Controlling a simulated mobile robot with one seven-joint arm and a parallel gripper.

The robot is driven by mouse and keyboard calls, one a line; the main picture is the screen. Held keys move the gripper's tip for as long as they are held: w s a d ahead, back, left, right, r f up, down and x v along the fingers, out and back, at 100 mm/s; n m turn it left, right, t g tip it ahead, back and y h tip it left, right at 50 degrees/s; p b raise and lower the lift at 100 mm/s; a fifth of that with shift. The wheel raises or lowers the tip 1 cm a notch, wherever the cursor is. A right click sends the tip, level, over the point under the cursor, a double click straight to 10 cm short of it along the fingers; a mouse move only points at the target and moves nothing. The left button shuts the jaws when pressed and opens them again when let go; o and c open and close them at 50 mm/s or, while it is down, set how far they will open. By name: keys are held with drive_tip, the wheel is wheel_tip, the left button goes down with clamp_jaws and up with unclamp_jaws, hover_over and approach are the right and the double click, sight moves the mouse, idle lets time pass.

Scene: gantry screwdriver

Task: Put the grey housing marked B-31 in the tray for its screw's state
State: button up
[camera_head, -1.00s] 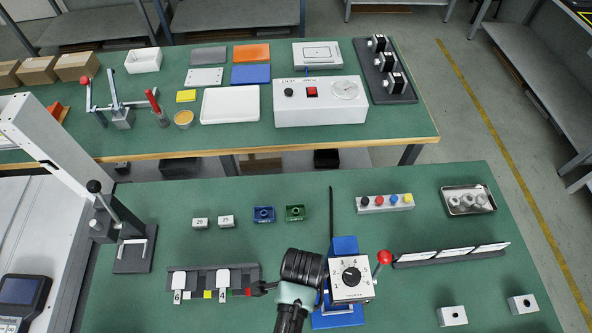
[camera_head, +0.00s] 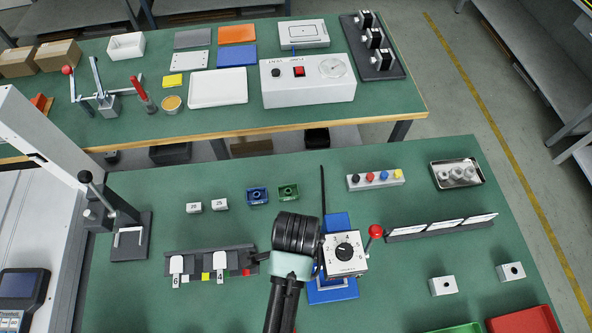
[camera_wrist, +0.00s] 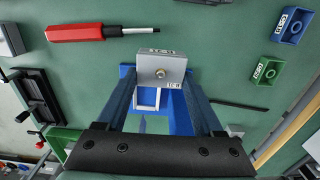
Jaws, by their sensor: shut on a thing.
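In the wrist view my gripper (camera_wrist: 160,72) is shut on a grey housing (camera_wrist: 172,67), with a finger on each side of it. A green tray (camera_head: 462,328) and a red tray (camera_head: 525,320) are partly visible at the lower right.
Two grey blocks (camera_head: 442,286) (camera_head: 511,272) stand near the trays. A red-knobbed lever (camera_head: 375,232) and a sign rack (camera_head: 440,228) are right of the fixture. Blue (camera_head: 257,195) and green (camera_head: 288,193) housings lie behind. A red screwdriver (camera_wrist: 75,33) lies nearby.

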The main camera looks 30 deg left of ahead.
wheel_tip(320, 180, up, 11)
drive_tip(key=p, duration=0.3)
